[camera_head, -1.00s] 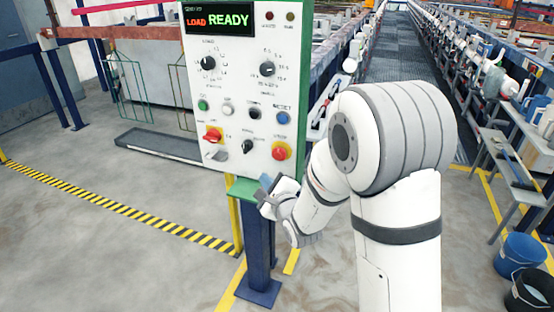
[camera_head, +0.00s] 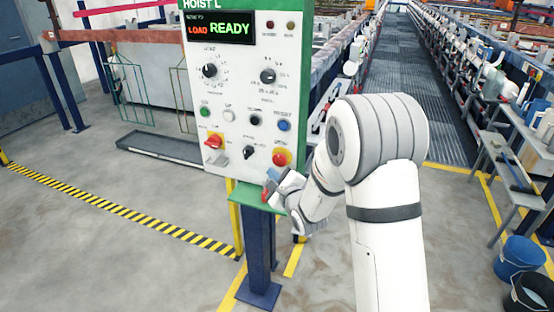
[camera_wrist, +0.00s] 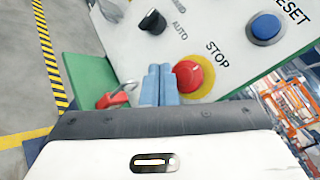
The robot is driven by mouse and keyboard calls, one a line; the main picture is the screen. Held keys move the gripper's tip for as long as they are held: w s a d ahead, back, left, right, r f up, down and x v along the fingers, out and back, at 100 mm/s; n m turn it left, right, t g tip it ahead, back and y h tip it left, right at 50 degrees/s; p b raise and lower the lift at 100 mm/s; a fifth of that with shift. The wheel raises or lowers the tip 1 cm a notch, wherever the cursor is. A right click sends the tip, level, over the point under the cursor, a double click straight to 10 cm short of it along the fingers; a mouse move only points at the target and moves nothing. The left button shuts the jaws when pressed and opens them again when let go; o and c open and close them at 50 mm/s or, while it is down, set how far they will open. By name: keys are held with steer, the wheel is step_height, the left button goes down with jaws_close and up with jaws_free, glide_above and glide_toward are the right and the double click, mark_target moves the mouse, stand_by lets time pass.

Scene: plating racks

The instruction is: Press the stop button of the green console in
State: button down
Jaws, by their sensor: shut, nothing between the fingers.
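The green console (camera_head: 297,25) stands on a blue post, with a white front panel and a display reading "LOAD READY". Its stop button (camera_head: 281,157) is a red mushroom cap on a yellow ring at the panel's lower right. My gripper (camera_head: 272,175) is just below the button, in front of the panel's lower edge. In the wrist view, the blue fingers of my gripper (camera_wrist: 159,70) are together and empty. They lie just left of the red stop button (camera_wrist: 188,76) and overlap its edge in the picture. I cannot tell whether they touch it.
A blue reset button (camera_head: 284,125) is above the stop button, and a black selector knob (camera_head: 249,152) is to its left. A red switch (camera_head: 214,141) is farther left. A green ledge (camera_head: 247,198) juts out under the panel.

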mark_target(273, 161)
steer(key=shift+w+d, duration=0.25)
steer(key=shift+w, duration=0.4)
steer(key=shift+w+d, duration=0.2)
steer(key=shift+w, duration=0.4)
steer(key=shift+w, duration=0.1)
stand_by(1.1)
steer(key=shift+w+d+b, duration=0.15)
steer(key=shift+w+b, duration=0.1)
steer(key=shift+b, duration=0.1)
steer(key=shift+w+d, duration=0.15)
steer(key=shift+w, duration=0.3)
stand_by(0.5)
steer(key=shift+s+a+b, duration=0.3)
steer(key=shift+s+b, duration=0.1)
steer(key=shift+s, duration=0.5)
steer(key=shift+s, duration=0.1)
steer(key=s, duration=0.1)
steer(key=s+a+b, duration=0.1)
steer(key=s, duration=0.2)
steer(key=shift+s+a+b, duration=0.25)
steer(key=shift+a+b, duration=0.05)
steer(key=shift+a, duration=0.05)
